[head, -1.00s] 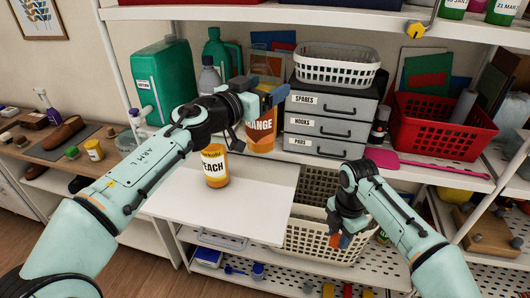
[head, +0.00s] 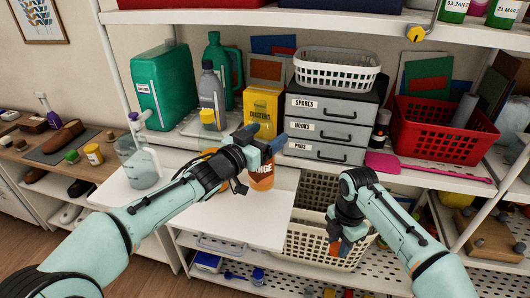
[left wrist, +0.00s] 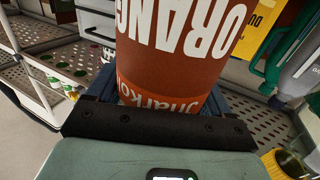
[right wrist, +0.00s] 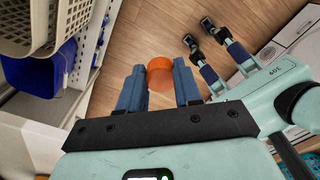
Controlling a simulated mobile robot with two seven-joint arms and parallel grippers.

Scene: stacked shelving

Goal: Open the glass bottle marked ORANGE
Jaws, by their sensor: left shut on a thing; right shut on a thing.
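The ORANGE bottle (head: 262,179), brown-orange with white lettering, is upright at the pull-out white board's right part. My left gripper (head: 264,150) is shut around it; the label fills the left wrist view (left wrist: 175,55). The bottle's top is hidden in both views, and I cannot tell whether its base touches the board. My right gripper (head: 337,240) is low in front of the white basket, its blue fingers shut on a small round orange cap (right wrist: 160,73), apart from the bottle.
The white board (head: 225,218) is mostly clear; the PEACH bottle is mostly hidden behind my left arm. Behind are a yellow box (head: 262,108), a grey bottle (head: 211,95), grey drawers (head: 330,108) and a red basket (head: 435,130). A white basket (head: 310,247) sits below.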

